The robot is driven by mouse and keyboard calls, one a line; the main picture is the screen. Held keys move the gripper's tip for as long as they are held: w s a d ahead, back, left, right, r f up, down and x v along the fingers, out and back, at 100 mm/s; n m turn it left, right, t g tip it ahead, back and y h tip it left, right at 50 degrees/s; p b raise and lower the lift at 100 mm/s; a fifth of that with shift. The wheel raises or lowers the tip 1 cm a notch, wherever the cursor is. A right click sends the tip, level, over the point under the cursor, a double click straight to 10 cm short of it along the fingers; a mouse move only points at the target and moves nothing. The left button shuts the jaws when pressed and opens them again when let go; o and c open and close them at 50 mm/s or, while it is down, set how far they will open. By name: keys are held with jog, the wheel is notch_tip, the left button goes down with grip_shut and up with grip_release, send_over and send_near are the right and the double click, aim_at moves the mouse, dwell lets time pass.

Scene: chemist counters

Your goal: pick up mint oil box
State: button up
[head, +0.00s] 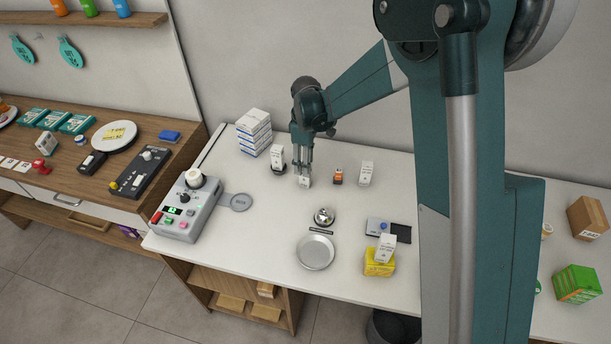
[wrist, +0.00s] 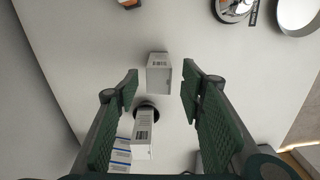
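My gripper (head: 303,172) points down over the white counter, its fingers open. A small white box (head: 304,182) stands right below the fingertips. In the wrist view this white box (wrist: 158,80) lies between and beyond the two green-padded fingers, with a visible gap on each side. A second white box (head: 278,154) stands just left of the gripper on a dark round base; it also shows in the wrist view (wrist: 143,148). A third white box (head: 366,173) stands to the right. The print is too small to tell which is the mint oil box.
A stack of white-and-blue boxes (head: 254,131) stands behind left. An orange bottle (head: 338,177) is right of the gripper. A bell (head: 324,216) and a round metal dish (head: 316,252) are in front. A grey keypad device (head: 186,211) sits at left. The counter between is clear.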

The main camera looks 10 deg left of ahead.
aim_at(306, 182)
jog(key=shift+f, duration=0.1)
jog(key=shift+f, duration=1.2)
jog(key=shift+f, duration=0.15)
jog(key=shift+w+a+f, duration=0.1)
jog(key=shift+f, duration=2.35)
jog(key=c, duration=1)
